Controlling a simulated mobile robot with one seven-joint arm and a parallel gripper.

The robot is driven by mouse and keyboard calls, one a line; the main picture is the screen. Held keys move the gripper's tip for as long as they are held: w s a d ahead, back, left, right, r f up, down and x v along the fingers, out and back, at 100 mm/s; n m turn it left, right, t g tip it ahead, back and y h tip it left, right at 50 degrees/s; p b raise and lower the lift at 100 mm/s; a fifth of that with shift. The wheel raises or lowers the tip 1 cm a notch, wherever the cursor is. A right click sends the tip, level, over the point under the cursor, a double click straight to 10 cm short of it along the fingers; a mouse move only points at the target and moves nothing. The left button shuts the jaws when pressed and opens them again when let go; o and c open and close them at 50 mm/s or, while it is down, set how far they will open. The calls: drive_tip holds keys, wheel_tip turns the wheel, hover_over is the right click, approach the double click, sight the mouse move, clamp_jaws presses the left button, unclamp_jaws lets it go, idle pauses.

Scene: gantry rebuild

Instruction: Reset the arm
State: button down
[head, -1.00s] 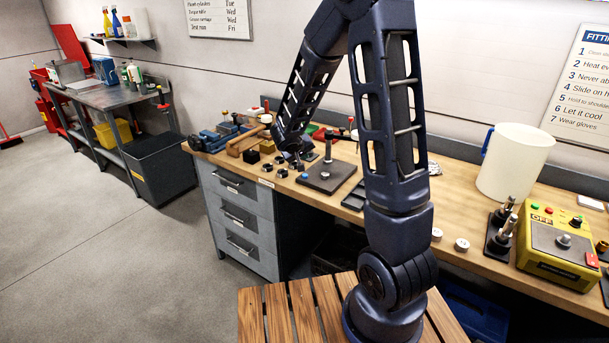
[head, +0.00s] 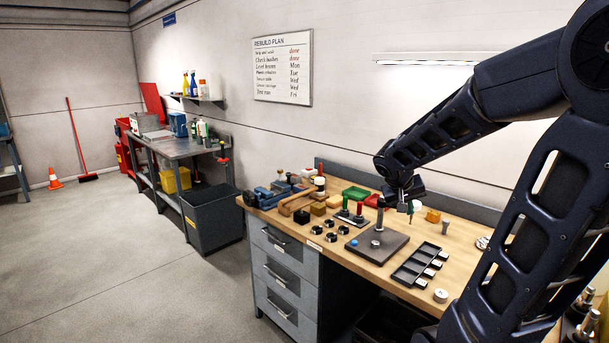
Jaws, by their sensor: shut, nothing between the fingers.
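My dark blue arm reaches in from the right in the head view. My gripper (head: 409,208) hangs over the wooden workbench (head: 330,262), pointing down, just right of the upright metal post in the picture. Its fingers are small here and look shut, with nothing seen between them. The post (head: 380,215) stands at the dark square base plate (head: 390,246), which has a blue knob at its left. Whether the gripper touches anything behind it is hard to tell.
Black rings (head: 330,237), a blue vise (head: 270,192) and a compartment tray (head: 416,264) with small parts lie on the bench.

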drive_tip(key=s+a+r+y, duration=0.1)
drive_tip(key=s+r+y, duration=0.1)
drive_tip(key=s, duration=0.5)
drive_tip(key=s+a+r+y, duration=0.2)
drive_tip(key=s+r+y, duration=0.1)
drive_tip(key=s, duration=0.5)
drive_tip(key=shift+s+n, duration=0.3)
drive_tip(key=shift+n, duration=0.1)
